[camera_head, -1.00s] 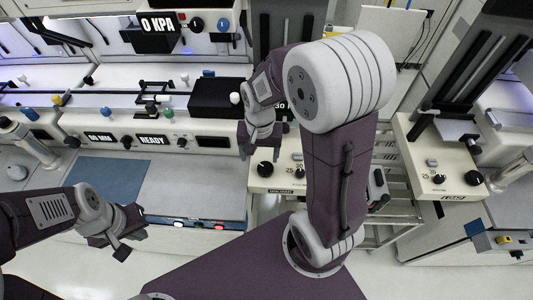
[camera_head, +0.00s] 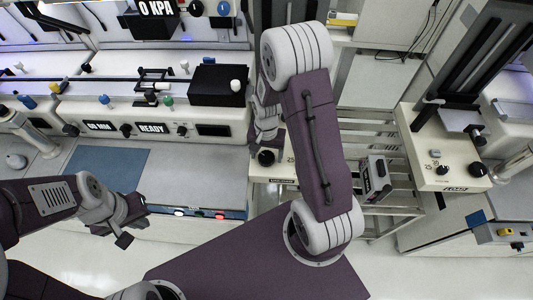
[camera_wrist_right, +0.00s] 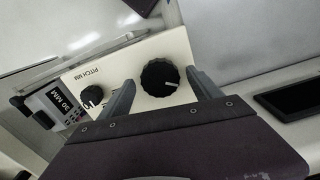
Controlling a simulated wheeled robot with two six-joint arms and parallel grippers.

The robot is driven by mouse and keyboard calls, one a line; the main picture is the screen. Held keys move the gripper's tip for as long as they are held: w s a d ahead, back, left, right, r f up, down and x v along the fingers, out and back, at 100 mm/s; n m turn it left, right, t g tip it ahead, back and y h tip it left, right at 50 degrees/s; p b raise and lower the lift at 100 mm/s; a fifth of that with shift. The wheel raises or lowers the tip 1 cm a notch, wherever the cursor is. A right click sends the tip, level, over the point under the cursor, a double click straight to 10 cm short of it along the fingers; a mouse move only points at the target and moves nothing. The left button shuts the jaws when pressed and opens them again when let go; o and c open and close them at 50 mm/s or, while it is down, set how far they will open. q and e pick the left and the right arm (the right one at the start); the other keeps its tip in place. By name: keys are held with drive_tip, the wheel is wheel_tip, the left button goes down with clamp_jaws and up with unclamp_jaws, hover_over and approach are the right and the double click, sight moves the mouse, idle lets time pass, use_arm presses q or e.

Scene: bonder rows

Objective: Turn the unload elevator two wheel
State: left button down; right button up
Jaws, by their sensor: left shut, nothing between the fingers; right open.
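A large black knob (camera_head: 266,157) sits on a cream elevator panel (camera_head: 262,173) in the middle of the head view. In the right wrist view a large black knob (camera_wrist_right: 160,77) with a white mark lies between the finger tips, on a cream panel (camera_wrist_right: 125,68) lettered "PITCH MM". My right gripper (camera_head: 264,138) is open above that panel; its fingers (camera_wrist_right: 160,92) appear on either side of the knob, and contact cannot be told. A smaller black knob (camera_wrist_right: 92,96) is to the left. My left gripper (camera_head: 128,228) is shut and empty, away from the panels.
Another cream panel (camera_head: 437,172) with black knobs (camera_head: 477,169) stands at the right. A bench (camera_head: 213,160) with a blue mat (camera_head: 108,166) is at the left. A metal rack (camera_head: 385,205) stands between the panels.

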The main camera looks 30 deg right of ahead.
sight(266, 156)
drive_tip(key=c, duration=1.4)
drive_tip(key=shift+o, duration=0.2)
drive_tip(key=shift+n, duration=0.8)
drive_tip(key=o, duration=1.4)
drive_tip(key=shift+c, duration=0.2)
wheel_tip(266, 156, up, 9)
